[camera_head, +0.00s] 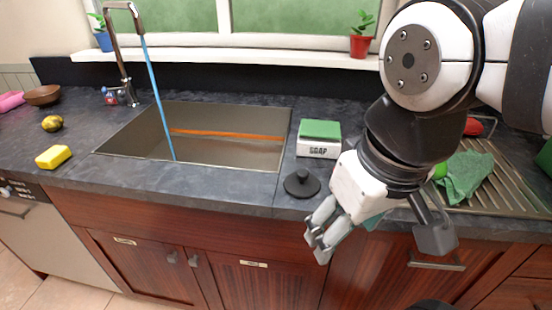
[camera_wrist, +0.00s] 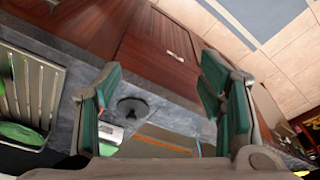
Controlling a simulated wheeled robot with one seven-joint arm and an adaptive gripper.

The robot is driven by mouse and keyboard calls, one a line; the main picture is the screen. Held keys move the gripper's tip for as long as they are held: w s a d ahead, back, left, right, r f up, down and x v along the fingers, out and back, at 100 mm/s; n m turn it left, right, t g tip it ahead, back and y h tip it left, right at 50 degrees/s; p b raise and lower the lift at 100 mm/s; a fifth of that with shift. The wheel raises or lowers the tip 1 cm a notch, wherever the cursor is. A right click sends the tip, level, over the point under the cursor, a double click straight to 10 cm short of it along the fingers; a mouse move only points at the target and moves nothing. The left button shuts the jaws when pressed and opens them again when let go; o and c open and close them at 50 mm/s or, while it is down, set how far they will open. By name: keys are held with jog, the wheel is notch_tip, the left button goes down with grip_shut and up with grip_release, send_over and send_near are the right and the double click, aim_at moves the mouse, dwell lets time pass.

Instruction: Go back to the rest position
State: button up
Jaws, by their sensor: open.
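My gripper (camera_head: 322,240) is open and empty. In the head view it hangs in front of the counter's front edge, right of the black round lid-like piece (camera_head: 302,183). In the wrist view its two green-padded fingers (camera_wrist: 160,100) stand wide apart, with the counter edge and wooden cabinet doors beyond them. My arm covers part of the counter at the right.
The dark counter (camera_head: 230,196) holds a sink (camera_head: 225,150) with running water, a soap box (camera_head: 319,138), a yellow sponge (camera_head: 53,157) and a drying rack (camera_head: 505,185) with a green cloth (camera_head: 466,175). Wooden cabinets (camera_head: 255,280) stand below. Open floor lies at lower left.

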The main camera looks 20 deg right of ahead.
jog(key=shift+s+a, duration=0.25)
jog(key=shift+a, duration=0.15)
jog(key=shift+r, duration=0.15)
notch_tip(320, 180, up, 7)
jog(key=t+p, duration=0.1)
jog(key=p, duration=0.5)
jog(key=shift+r+t, duration=0.2)
jog(key=shift+t, duration=0.2)
